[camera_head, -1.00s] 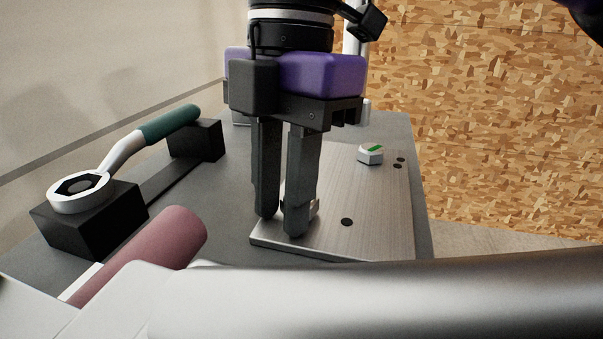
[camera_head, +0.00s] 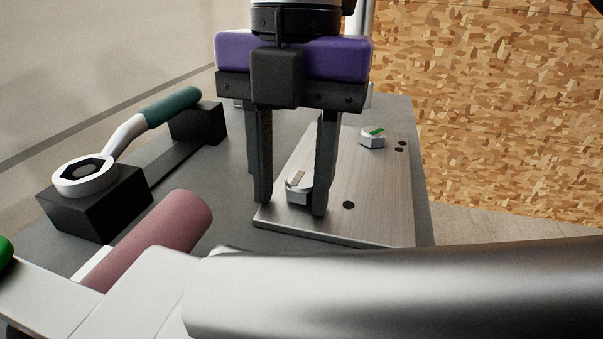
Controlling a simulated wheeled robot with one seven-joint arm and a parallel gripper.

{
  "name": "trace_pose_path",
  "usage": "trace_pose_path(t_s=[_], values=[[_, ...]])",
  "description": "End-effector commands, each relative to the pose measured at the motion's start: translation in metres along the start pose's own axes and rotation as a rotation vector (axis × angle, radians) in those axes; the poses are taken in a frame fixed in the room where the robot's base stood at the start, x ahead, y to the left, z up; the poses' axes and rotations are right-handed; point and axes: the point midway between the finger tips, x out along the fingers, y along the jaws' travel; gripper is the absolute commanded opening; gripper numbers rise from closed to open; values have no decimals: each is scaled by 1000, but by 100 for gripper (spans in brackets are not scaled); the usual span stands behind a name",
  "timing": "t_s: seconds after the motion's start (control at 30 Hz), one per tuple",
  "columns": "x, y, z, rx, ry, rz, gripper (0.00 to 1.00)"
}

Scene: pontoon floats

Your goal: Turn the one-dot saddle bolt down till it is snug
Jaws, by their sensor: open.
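The one-dot saddle bolt (camera_head: 299,190) is a silver hex head with a pale bar marked across its top. It sits at the near left of a brushed metal plate (camera_head: 375,190), beside a single dark dot (camera_head: 348,205). My gripper (camera_head: 291,203) points down with its fingers apart, one left and one right of this bolt head. A gap shows on the left; I cannot tell whether the right finger touches it. A second hex bolt (camera_head: 372,139) with a green bar stands farther back, beside two dark dots (camera_head: 402,146).
A ring wrench (camera_head: 128,130) with a teal handle rests on black blocks (camera_head: 98,205) at the left. A dusky pink cylinder (camera_head: 150,240) lies in front of them. A green rounded thing (camera_head: 5,253) shows at the left edge.

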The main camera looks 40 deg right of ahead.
Motion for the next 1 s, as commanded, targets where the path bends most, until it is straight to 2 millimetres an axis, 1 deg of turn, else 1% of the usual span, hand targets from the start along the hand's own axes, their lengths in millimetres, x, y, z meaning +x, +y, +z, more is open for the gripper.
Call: trace_pose_path(t_s=[0.03,0.2,0.33,0.43,0.67,0.73,1.0], values=[[-5,-8,16,-39,-88,-27,47],[-7,-8,16,-284,-83,-37,47],[-8,-8,16,-447,-80,-40,47],[-9,-7,15,-517,-77,-41,47],[-9,-6,14,-558,-73,-39,47],[-10,-6,13,-618,-69,-40,47],[-10,-5,12,-1003,-61,-52,47]])
